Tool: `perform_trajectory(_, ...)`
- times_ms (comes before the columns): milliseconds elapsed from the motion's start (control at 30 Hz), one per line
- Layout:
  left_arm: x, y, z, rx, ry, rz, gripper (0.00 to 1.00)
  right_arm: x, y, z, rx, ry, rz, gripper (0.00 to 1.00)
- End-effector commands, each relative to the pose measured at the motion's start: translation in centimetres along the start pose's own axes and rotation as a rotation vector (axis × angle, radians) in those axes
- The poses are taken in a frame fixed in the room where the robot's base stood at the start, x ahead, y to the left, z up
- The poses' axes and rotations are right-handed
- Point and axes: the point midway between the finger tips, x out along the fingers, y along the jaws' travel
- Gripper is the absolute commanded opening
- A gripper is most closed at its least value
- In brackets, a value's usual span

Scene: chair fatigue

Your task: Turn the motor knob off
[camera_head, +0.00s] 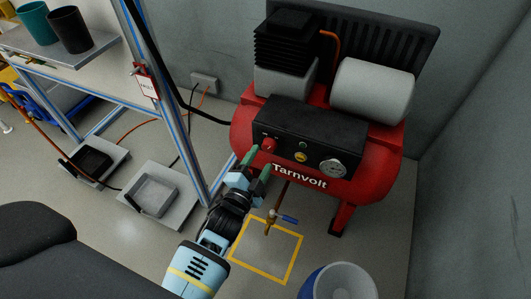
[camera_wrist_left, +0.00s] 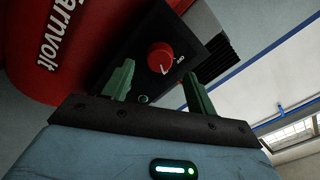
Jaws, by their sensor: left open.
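The red motor knob (camera_head: 268,145) is on the black control panel (camera_head: 318,127) of the red Tarnvolt compressor (camera_head: 375,160). My left gripper (camera_head: 258,164) is open and empty just in front of and below the knob, with its green fingers pointing at the panel. In the left wrist view the knob (camera_wrist_left: 159,56) shows between and beyond the two fingertips, apart from them. A pale pointer line and a small white label show at the knob; the label is too small to read surely. My right gripper is out of view.
A pressure gauge (camera_head: 333,168), a yellow button (camera_head: 301,157) and a green light (camera_head: 303,145) are right of the knob. A brass valve with a blue handle (camera_head: 289,219) hangs below. A blue-posted workbench (camera_head: 167,95) stands left. A bin (camera_head: 340,283) stands at the front.

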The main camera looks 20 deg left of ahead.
Motion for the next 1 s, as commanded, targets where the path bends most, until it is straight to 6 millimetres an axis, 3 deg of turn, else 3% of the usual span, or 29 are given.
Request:
perform_trajectory(100, 1.8, 0.1, 0.1, 0.000, 0.001, -0.001, 0.57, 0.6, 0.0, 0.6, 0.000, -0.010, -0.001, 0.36)
perform_trajectory(300, 3.6, 0.1, 0.1, 0.000, -0.001, 0.001, 0.57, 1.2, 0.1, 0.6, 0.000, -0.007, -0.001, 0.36)
perform_trajectory(667, 3.9, 0.0, 0.1, 0.000, -0.001, 0.001, 0.56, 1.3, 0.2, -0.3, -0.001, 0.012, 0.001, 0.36)
perform_trajectory(1000, 3.9, 0.0, 0.0, 0.000, -0.001, 0.001, 0.13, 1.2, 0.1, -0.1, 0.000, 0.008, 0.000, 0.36)
